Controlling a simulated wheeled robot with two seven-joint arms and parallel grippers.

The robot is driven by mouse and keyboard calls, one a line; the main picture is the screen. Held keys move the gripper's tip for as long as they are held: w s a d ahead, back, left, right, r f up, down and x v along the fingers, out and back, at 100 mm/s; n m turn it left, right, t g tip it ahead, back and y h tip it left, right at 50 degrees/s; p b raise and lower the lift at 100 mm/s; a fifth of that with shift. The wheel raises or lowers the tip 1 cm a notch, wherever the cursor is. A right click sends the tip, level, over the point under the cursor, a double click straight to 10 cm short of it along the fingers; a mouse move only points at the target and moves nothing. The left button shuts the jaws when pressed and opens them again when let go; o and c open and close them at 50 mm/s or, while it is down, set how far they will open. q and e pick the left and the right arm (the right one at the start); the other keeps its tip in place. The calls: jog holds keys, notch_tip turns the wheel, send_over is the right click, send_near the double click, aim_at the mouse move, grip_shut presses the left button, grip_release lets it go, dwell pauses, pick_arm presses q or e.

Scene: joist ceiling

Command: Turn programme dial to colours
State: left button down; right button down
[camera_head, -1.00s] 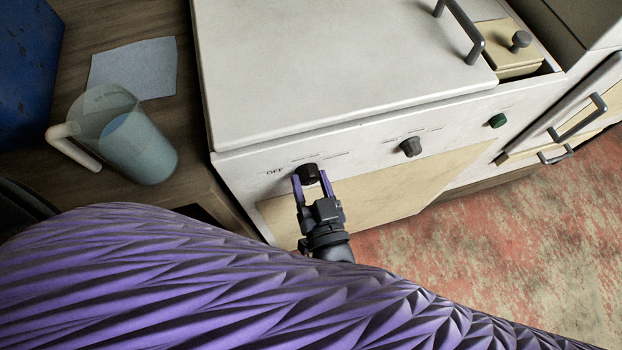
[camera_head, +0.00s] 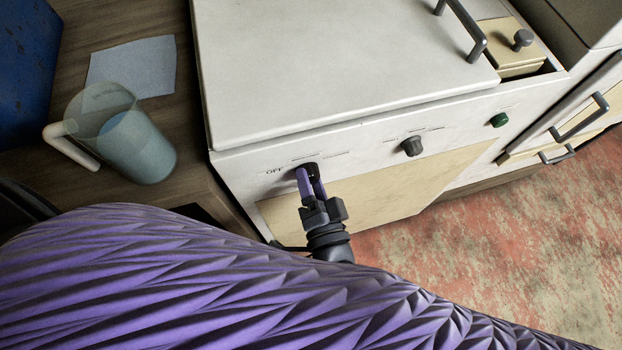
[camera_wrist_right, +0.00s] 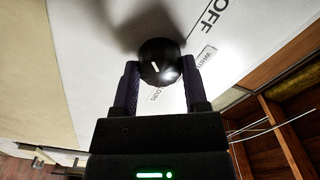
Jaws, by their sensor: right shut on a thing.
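The programme dial (camera_head: 313,168) is a round black knob on the white front panel of the machine, beside the printed word OFF. My right gripper (camera_head: 311,181), with purple fingers, is shut on it. In the right wrist view the dial (camera_wrist_right: 158,52) sits between the two fingertips (camera_wrist_right: 160,76), and a short white mark shows on its face. The words OFF and part of WHITES are printed around it. Another label is partly covered by the fingers, so I cannot read it fully. My left gripper is not in view.
A grey knob (camera_head: 412,146) and a green button (camera_head: 498,120) are farther right on the panel. The white lid (camera_head: 330,60) above is closed.

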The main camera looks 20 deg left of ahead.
pick_arm(q)
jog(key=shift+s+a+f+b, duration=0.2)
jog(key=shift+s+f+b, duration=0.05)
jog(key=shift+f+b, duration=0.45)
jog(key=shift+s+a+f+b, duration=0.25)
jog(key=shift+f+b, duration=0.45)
jog(key=shift+b, duration=0.05)
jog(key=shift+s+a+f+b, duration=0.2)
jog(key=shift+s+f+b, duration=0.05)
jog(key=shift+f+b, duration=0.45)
pick_arm(e)
jog(key=shift+f+m, duration=0.1)
jog(key=shift+m, duration=7.2)
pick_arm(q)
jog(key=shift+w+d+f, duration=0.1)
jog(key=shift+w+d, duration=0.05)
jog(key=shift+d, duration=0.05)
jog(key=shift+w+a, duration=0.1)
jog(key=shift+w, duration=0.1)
pick_arm(e)
jog(key=shift+c, duration=0.9)
grip_release()
jog(key=shift+o, duration=0.4)
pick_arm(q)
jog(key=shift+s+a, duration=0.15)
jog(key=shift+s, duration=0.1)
